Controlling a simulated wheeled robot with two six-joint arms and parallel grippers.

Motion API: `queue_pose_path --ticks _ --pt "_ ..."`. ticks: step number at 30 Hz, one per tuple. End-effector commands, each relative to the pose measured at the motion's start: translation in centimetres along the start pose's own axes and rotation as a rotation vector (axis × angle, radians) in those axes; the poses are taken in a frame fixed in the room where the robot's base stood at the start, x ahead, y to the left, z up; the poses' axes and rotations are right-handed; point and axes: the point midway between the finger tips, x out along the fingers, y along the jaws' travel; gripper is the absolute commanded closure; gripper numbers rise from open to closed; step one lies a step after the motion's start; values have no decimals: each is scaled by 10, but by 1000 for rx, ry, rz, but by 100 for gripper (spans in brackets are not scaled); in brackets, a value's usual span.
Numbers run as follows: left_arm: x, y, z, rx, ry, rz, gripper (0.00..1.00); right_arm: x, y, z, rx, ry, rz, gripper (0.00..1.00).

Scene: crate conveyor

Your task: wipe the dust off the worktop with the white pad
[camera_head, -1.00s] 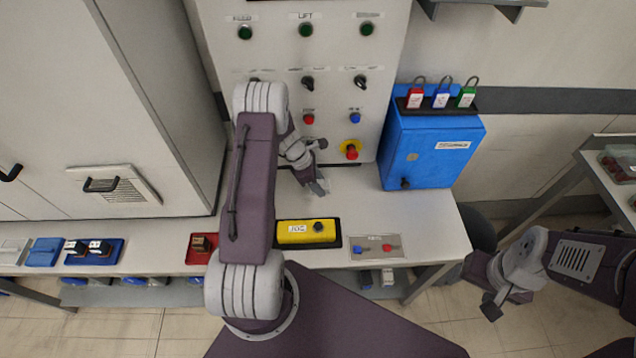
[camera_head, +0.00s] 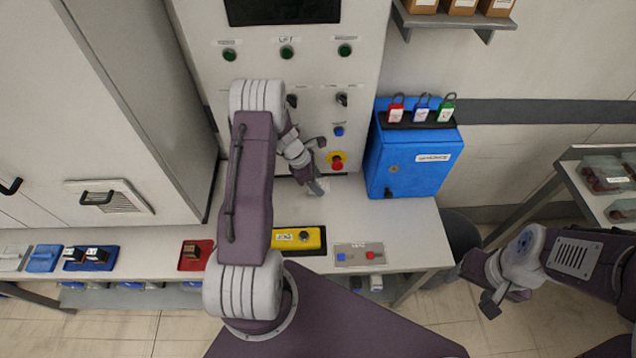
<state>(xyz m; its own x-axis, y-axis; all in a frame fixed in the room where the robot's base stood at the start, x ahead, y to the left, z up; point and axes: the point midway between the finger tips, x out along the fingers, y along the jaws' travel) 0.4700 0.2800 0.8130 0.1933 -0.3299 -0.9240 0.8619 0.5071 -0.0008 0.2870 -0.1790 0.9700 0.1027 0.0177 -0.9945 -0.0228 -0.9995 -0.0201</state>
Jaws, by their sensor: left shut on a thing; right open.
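The pale worktop (camera_head: 400,218) runs along the foot of the control panel. My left arm reaches over it, and my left gripper (camera_head: 312,177) is low over the worktop near the panel's base. It is shut on a small whitish pad (camera_head: 318,187), which is partly hidden by the gripper. I cannot tell whether the pad touches the surface. A faint greyish patch of dust may lie beside the pad, but it is too unclear to be sure. My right gripper (camera_head: 489,302) is open and empty, off the worktop's right end.
A blue lockbox (camera_head: 405,160) with padlocks on top stands right of the gripper. A yellow box (camera_head: 300,239) and a grey switch plate (camera_head: 358,255) lie at the front edge. A red tray (camera_head: 193,256) sits left. A red emergency button (camera_head: 337,162) juts from the panel.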

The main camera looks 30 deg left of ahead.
Motion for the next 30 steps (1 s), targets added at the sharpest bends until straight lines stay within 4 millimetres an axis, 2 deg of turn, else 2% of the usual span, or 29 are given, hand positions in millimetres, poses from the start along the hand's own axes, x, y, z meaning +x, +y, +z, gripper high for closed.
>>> queue_pose_path --ticks 1,7,30 --pt "-9 0 3 1 0 0 100 -8 0 -1 0 0 0 34" --pt "-21 -1 8 3 0 -1 100 -20 0 -2 0 0 0 34" --pt "-21 -1 7 6 0 -2 100 -19 0 -2 0 0 0 34"
